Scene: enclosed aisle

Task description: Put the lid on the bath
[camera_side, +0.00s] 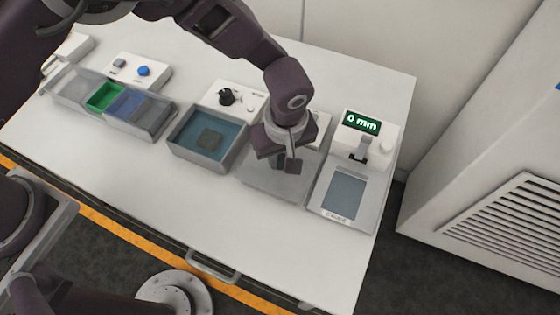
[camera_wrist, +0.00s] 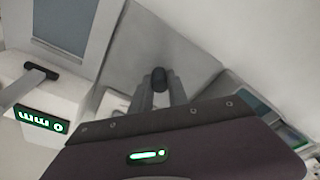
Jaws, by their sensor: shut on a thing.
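The bath (camera_side: 178,147) is a grey open-topped tub of blue-teal liquid, left of my gripper in the side view. My gripper (camera_side: 286,163) points down between the bath and the gauge. It is shut on the black knob (camera_wrist: 159,76) of a grey, see-through lid (camera_side: 262,186). The lid also shows in the wrist view (camera_wrist: 195,52), spread flat around the fingers. Whether it rests on the table or hangs just above is hard to tell. Part of the bath shows at right in the wrist view (camera_wrist: 235,88).
A white gauge (camera_side: 372,140) reading "0 mm" stands close right of the lid, with a grey plate (camera_side: 344,193) in front. A control box with a black dial (camera_side: 227,97) sits behind the bath. A compartment tray (camera_side: 153,121) lies left. The front table (camera_side: 150,190) is clear.

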